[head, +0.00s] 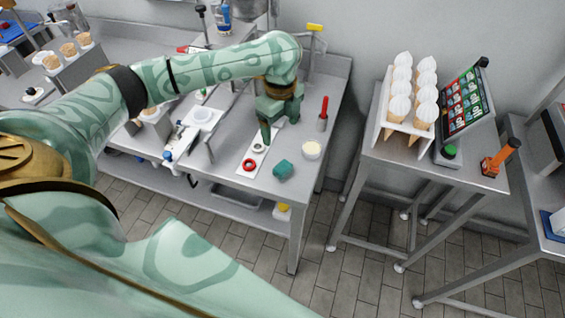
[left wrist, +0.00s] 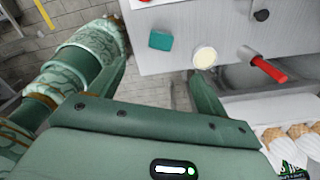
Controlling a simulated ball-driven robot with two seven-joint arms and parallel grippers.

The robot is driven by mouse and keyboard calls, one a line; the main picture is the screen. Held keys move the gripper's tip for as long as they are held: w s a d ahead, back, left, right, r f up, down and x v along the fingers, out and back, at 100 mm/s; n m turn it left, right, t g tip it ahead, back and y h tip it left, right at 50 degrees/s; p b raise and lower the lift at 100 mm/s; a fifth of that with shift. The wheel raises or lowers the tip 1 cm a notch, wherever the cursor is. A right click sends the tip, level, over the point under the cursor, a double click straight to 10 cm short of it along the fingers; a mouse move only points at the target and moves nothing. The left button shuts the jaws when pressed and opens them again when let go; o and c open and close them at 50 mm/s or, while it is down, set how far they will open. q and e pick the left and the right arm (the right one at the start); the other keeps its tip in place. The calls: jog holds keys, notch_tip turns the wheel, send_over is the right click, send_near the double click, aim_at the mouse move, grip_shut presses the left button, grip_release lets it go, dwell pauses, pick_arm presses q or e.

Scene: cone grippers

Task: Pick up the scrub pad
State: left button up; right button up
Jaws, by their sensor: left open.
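The scrub pad is a small teal block (head: 283,169) lying on the grey steel table near its front right corner. In the left wrist view the scrub pad (left wrist: 160,40) lies near the table edge, beyond the gap between the fingers. My left gripper (head: 274,128) points down above the table, behind the pad and apart from it. It is open with nothing between its fingers; they also show in the left wrist view (left wrist: 158,76). My right gripper is not in view.
A round cream-topped tub (head: 311,151) stands close to the pad's right. A white strip with red and dark rings (head: 249,165) lies to its left. A red-handled tool (head: 323,112) stands behind. A separate stand (head: 402,150) with white-topped cones is at the right.

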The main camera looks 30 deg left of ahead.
pick_arm(q)
jog(key=b, duration=0.4)
send_over(283, 166)
jog(key=f, duration=1.1)
jog(key=shift+s+a, duration=0.1)
jog(key=shift+a, duration=0.1)
notch_tip(283, 166, down, 5)
jog(key=b, duration=0.2)
jog(key=shift+d+f+b, duration=0.1)
jog(key=shift+d+b, duration=0.05)
jog(key=shift+b, duration=0.15)
jog(key=c, duration=1.1)
